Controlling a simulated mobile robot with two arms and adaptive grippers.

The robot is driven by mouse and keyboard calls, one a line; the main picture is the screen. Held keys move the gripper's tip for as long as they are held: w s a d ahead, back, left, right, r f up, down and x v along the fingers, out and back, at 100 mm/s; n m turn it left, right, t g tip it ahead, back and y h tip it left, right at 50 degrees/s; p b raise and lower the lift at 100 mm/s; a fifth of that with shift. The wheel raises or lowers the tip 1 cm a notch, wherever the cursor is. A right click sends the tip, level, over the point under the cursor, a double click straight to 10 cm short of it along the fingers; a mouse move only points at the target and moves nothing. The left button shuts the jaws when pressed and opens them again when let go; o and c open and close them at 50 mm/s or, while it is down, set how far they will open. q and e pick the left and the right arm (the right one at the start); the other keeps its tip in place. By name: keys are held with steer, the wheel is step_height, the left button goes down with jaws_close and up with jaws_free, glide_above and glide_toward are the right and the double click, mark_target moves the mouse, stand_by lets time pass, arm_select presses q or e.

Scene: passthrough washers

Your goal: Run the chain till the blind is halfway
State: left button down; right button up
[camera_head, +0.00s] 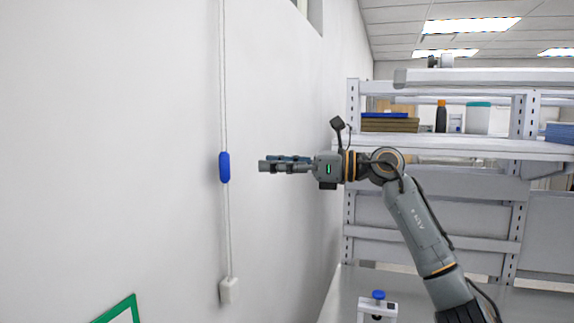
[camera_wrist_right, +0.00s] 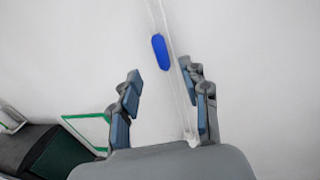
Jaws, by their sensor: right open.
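A thin white chain (camera_head: 223,80) hangs in a long loop along the white wall. A blue oval piece (camera_head: 224,167) sits on the chain, and it also shows in the right wrist view (camera_wrist_right: 160,50). A white holder (camera_head: 229,290) is at the chain's lower end. My right gripper (camera_head: 262,165) points left toward the blue piece, apart from it. In the right wrist view its fingers (camera_wrist_right: 163,90) are open with nothing held, and the chain runs beyond and between them. The blind is not clearly visible; only a window edge (camera_head: 302,6) shows at the top. My left gripper is not in view.
A grey shelf unit (camera_head: 460,147) with bottles and boxes stands at the right. A small white device with a blue knob (camera_head: 378,308) is on the bench below. A green frame (camera_head: 120,310) is at lower left. Space around the chain is clear.

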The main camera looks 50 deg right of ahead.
steer(key=shift+v, duration=1.25)
